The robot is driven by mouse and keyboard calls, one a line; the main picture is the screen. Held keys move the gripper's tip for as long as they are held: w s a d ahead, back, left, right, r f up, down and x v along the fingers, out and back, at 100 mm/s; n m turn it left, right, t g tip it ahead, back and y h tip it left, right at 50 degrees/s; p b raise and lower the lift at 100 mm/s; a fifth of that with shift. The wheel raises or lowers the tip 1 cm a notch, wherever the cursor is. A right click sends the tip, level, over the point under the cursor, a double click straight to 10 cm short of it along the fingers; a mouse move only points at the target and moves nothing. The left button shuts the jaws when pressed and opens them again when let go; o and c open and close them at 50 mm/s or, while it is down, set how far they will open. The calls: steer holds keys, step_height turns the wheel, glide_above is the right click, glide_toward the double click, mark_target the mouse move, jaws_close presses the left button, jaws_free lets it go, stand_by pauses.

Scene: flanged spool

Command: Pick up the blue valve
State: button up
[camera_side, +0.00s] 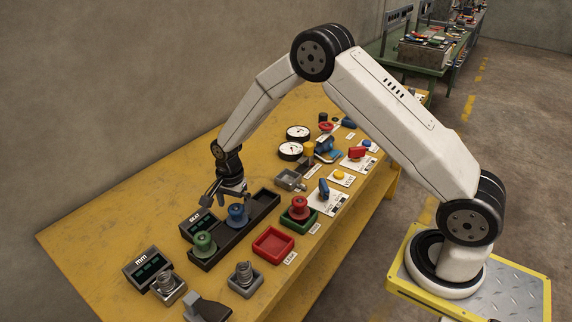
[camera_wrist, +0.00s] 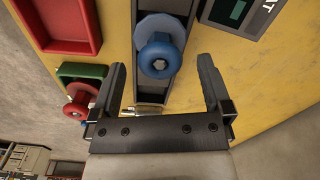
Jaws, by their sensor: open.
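The blue valve, a flanged spool shape (camera_side: 237,213), stands in a long black tray (camera_side: 262,203) on the yellow bench. In the wrist view the blue valve (camera_wrist: 160,54) is seen from above, with a smaller round end over a wider pale blue flange. My gripper (camera_side: 224,192) is just above and behind it in the side view. In the wrist view my gripper (camera_wrist: 161,66) is open and empty, its two fingers well apart. The valve lies between and just beyond the fingertips in that picture. I cannot tell the exact height gap.
A green spool (camera_side: 204,242) stands in the same black tray. A red spool (camera_side: 299,207) sits in a green tray, beside an empty red tray (camera_side: 273,244). A dark display box (camera_side: 197,222) stands close behind the black tray. Gauges and other parts crowd the bench's far end.

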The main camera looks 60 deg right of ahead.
mark_target(235, 208)
steer(key=shift+d+f, duration=0.1)
steer(key=shift+f, duration=1.95)
jaws_close()
